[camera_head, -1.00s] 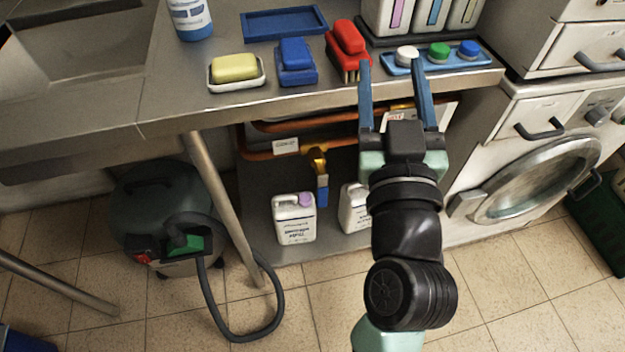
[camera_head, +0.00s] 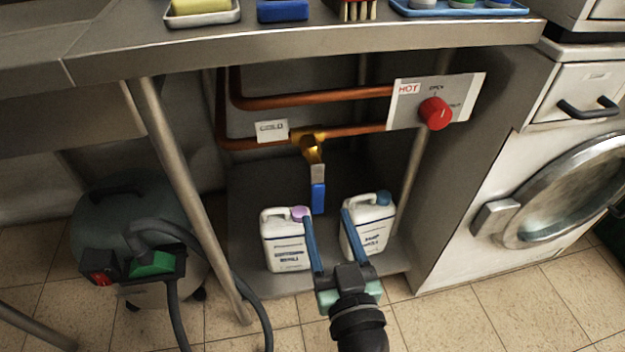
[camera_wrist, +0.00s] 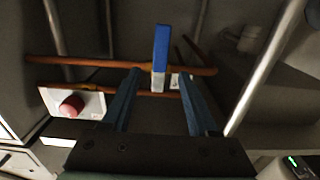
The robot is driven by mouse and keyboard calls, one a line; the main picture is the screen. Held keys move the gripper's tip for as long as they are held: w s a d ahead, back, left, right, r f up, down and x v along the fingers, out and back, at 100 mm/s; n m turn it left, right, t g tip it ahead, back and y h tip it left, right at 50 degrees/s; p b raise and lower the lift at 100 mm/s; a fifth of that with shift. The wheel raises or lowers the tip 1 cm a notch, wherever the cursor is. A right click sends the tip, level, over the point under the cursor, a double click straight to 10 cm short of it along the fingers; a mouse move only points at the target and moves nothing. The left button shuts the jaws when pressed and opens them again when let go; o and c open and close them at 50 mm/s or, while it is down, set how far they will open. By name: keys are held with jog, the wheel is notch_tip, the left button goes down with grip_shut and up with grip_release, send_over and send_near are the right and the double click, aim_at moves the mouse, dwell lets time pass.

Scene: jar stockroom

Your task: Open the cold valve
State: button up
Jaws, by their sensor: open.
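The cold valve (camera_head: 311,148) is a brass body on a copper pipe under the counter, beside a white COLD label (camera_head: 272,130). Its lever with a blue sleeve (camera_head: 318,197) hangs straight down, across the pipe's run. My gripper (camera_head: 327,216) is open and empty, its two blue fingers pointing up toward the lever from below and in front. In the wrist view, the blue lever (camera_wrist: 161,46) shows between and beyond the fingertips (camera_wrist: 159,75), apparently not touched. The fingers hide part of the pipe there.
A HOT plate (camera_head: 402,105) with a red knob (camera_head: 435,113) is right of the valve. Two white jugs (camera_head: 285,245) (camera_head: 368,230) stand below, close to my fingers. The counter edge (camera_head: 300,48) overhangs; a table leg (camera_head: 190,200) and vacuum (camera_head: 130,230) are at left.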

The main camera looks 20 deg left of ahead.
aim_at(314, 178)
jog(key=b+x, duration=0.1)
jog(key=x, duration=0.9)
jog(key=shift+w+a, duration=0.25)
jog(key=shift+w, duration=0.1)
grip_shut()
dwell(0.9)
